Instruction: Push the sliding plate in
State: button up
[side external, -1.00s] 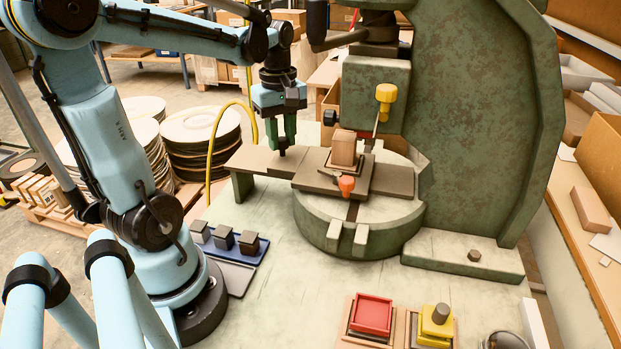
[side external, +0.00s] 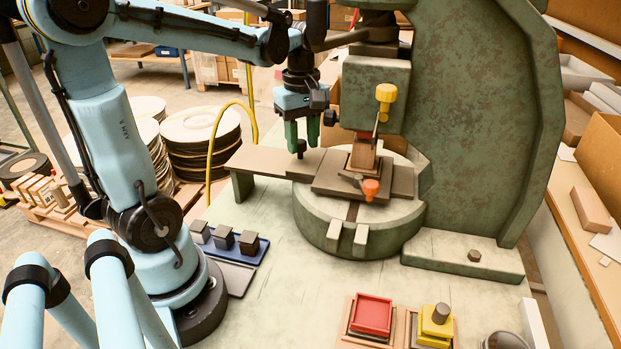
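The sliding plate (side external: 330,180) is a flat brown plate on the round green press bed (side external: 330,228). A dark upright post (side external: 300,151) stands near its left end. My gripper (side external: 301,142) is upright over that end, with its two green fingers on either side of the post and apparently shut on it. A brown block (side external: 364,156) stands in a holder on the plate, below the press ram (side external: 376,95). An orange knob (side external: 370,190) shows at the plate's front. The contact at my fingertips is small and hard to make out.
The green press frame (side external: 480,120) rises on the right. A blue tray (side external: 228,245) with dark blocks, a red-topped box (side external: 371,315) and a yellow block (side external: 436,322) lie on the bench in front.

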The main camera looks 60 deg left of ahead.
jog(key=o, duration=0.3)
jog(key=shift+o, duration=0.2)
notch_tip(320, 180, up, 12)
dwell(0.6)
jog(key=shift+f, duration=0.1)
notch_tip(320, 180, down, 12)
jog(key=shift+r, duration=0.1)
jog(key=shift+s, duration=0.1)
dwell(0.7)
dwell(0.3)
